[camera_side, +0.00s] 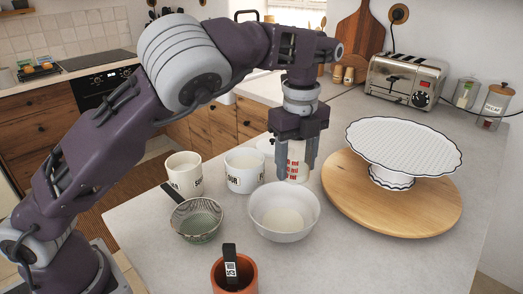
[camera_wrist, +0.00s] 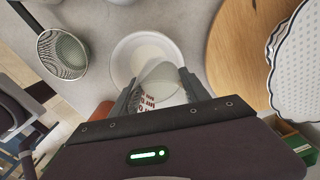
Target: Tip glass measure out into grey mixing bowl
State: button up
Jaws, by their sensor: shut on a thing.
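The glass measure (camera_side: 298,165) is clear with red markings and is held between the fingers of my gripper (camera_side: 294,160). My gripper is shut on it, just behind and above the far rim of the pale grey mixing bowl (camera_side: 284,230). In the side view the measure looks about upright; its contents cannot be made out. The bowl stands on the counter with something pale cream in its bottom. In the wrist view the measure (camera_wrist: 164,82) overlaps the near part of the bowl (camera_wrist: 119,60), between the fingertips (camera_wrist: 158,92).
A mesh sieve (camera_side: 196,220) is left of the bowl, and white labelled canisters (camera_side: 185,172) stand behind it. A terracotta pot (camera_side: 234,276) is in front. A white cake stand (camera_side: 403,148) on a round wooden board (camera_side: 395,213) is close at right. The front-right counter is clear.

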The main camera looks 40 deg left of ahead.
jog(key=shift+w+d+f+t, duration=0.15)
jog(key=shift+w+f+t, duration=0.05)
jog(key=shift+t, duration=0.7)
jog(key=t, duration=0.2)
jog(key=w+f+t, duration=0.1)
jog(key=t, duration=0.1)
jog(key=shift+w, duration=0.2)
jog(key=shift+w+f+t, duration=0.1)
jog(key=shift+f+t, duration=0.05)
jog(key=shift+t, duration=0.35)
jog(key=shift+w+f+t, duration=0.15)
jog(key=shift+t, duration=0.25)
jog(key=shift+w+f+t, duration=0.1)
jog(key=shift+t, duration=0.2)
jog(key=shift+w+f, duration=0.2)
jog(key=shift+s+a+r+t, duration=0.1)
jog(key=shift+a+t, duration=0.1)
jog(key=shift+t, duration=0.4)
jog(key=shift+s+a+f, duration=0.1)
jog(key=shift+a+f, duration=0.25)
jog(key=shift+a, duration=0.05)
jog(key=shift+d+f+t, duration=0.15)
jog(key=shift+d+t, duration=0.15)
jog(key=shift+t, duration=0.5)
jog(key=shift+f+t, duration=0.35)
jog(key=shift+t, duration=0.45)
jog(key=shift+d+f+t, duration=0.15)
jog(key=shift+d+t, duration=0.05)
jog(key=shift+t, duration=0.8)
